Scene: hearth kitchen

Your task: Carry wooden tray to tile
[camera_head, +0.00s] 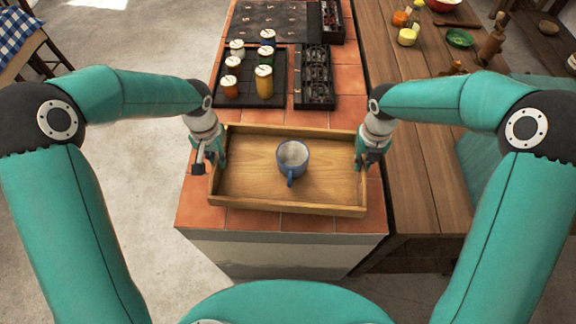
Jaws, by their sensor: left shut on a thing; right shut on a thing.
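A wooden tray (250,190) with raised sides is at the near end of the terracotta tile counter (205,217). I cannot tell whether it rests on the tiles or hangs just above them. A blue mug (292,162) with a pale inside stands upright in the tray, its handle towards me. My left gripper (212,163) is shut on the tray's left side. My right gripper (368,160) is shut on its right side. The fingertips are partly hidden.
Behind the tray, a dark mat (248,98) holds several lidded jars, beside a dark compartment box (313,80). A patterned dark sheet (265,22) lies further back. A wooden table (425,190) adjoins on the right. Bare tiles show between mat and tray; open floor lies left.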

